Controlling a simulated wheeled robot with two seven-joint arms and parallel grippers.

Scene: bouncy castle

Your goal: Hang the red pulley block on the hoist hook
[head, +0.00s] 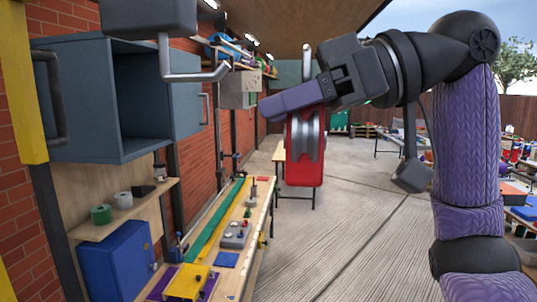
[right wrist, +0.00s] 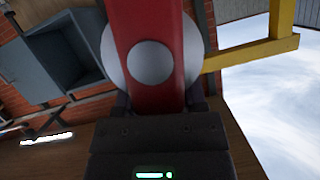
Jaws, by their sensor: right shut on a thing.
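The red pulley block (head: 291,165) hangs upright below my right gripper (head: 300,100), with its grey wheel in the middle. A grey metal bar (head: 306,62) stands up above the gripper, in line with the block. My right gripper is shut on the block; in the right wrist view the red body (right wrist: 150,25) and pale wheel fill the space in front of the jaws (right wrist: 160,108). The hoist hook (head: 195,77), a bent grey rod with an upturned tip, hangs under a dark housing at the upper left. Hook and block are apart, the block lower and to the right. My left gripper is not in view.
An open grey cabinet (head: 78,105) is on the brick wall at left, near the hook. Below are a wooden shelf (head: 100,229), a blue box (head: 115,262) and a long workbench (head: 255,220) with tools. The paved floor (head: 355,225) in the middle is clear.

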